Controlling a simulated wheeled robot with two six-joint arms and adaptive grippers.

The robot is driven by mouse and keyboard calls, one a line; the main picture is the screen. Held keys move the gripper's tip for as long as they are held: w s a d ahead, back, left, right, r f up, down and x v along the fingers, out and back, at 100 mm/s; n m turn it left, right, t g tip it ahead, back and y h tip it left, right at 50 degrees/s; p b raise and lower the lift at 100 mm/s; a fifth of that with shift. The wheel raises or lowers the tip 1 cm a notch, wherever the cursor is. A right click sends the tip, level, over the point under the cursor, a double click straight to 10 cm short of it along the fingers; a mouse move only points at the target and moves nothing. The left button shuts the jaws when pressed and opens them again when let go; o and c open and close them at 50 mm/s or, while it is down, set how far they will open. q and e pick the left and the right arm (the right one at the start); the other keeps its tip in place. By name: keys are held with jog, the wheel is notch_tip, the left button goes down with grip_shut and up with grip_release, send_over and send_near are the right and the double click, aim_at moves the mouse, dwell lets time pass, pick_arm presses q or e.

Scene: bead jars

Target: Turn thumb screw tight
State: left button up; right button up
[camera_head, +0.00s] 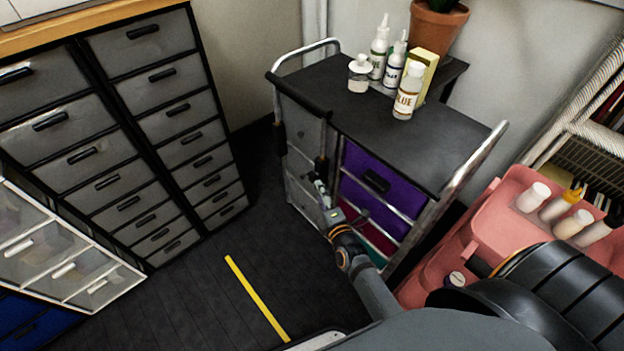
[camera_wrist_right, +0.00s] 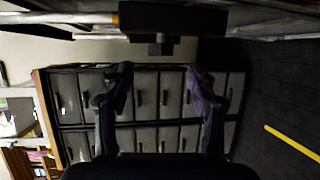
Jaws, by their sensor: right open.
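My right gripper (camera_head: 321,188) reaches down beside the left front of the dark cart (camera_head: 398,130). It is small there, and its fingers are hard to make out. In the right wrist view its two fingers (camera_wrist_right: 159,76) stand wide apart with nothing between them. A black block with a small knob (camera_wrist_right: 160,47) shows at the top of the wrist view, beyond the fingertips and apart from them. I cannot tell for sure whether this knob is the thumb screw. No thumb screw can be made out in the head view. My left gripper is not in view.
A glue bottle (camera_head: 408,92), other bottles, a small jar (camera_head: 360,74) and a plant pot (camera_head: 437,22) stand on the cart top. Grey drawer cabinets (camera_head: 163,128) line the left. A pink cart (camera_head: 500,222) stands at right. The floor by the yellow stripe (camera_head: 256,297) is clear.

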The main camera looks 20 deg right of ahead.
aim_at(312, 177)
jog(key=w, duration=0.2)
jog(key=w+f+b, duration=0.1)
jog(key=w, duration=0.5)
jog(key=shift+d+f, duration=0.2)
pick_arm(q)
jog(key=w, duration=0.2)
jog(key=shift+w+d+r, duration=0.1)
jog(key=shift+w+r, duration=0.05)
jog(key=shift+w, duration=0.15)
pick_arm(e)
jog(key=shift+w, duration=0.35)
jog(key=c, duration=1.1)
pick_arm(q)
jog(key=shift+b, duration=0.45)
pick_arm(e)
jog(key=shift+f, duration=0.1)
jog(key=shift+c, duration=0.4)
jog(key=b, duration=0.2)
jog(key=shift+f+t+b, duration=0.25)
jog(key=shift+t+b, duration=0.05)
jog(key=shift+b, duration=0.05)
jog(key=shift+r+m+t+b, duration=0.2)
jog(key=shift+m+t+b, duration=0.1)
jog(key=shift+b, duration=0.8)
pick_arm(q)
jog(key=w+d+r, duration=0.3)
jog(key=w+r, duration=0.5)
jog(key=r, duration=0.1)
pick_arm(e)
jog(key=shift+r, duration=0.1)
